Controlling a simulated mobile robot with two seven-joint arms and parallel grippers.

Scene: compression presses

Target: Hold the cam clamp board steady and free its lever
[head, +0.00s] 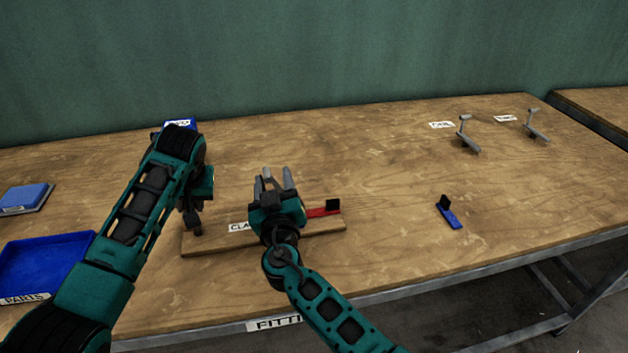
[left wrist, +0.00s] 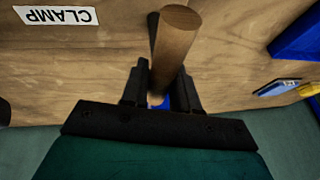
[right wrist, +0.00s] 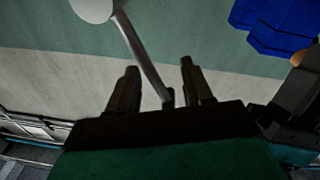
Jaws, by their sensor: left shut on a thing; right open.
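The wooden clamp board (head: 330,229) lies on the bench, partly hidden by both my arms, with a label beginning "CLA" and a red part (head: 318,212) with a black block near its right end. My left gripper (head: 196,226) is at the board's left end. In the left wrist view it (left wrist: 162,78) is shut on a round wooden post (left wrist: 176,40). My right gripper (head: 275,180) is open above the middle of the board. In the right wrist view a grey lever (right wrist: 143,55) with a pale round knob runs between its parted fingers. The lever's base is hidden.
A blue piece with a black block (head: 449,213) lies right of the board. Two grey levers stand at the back right.

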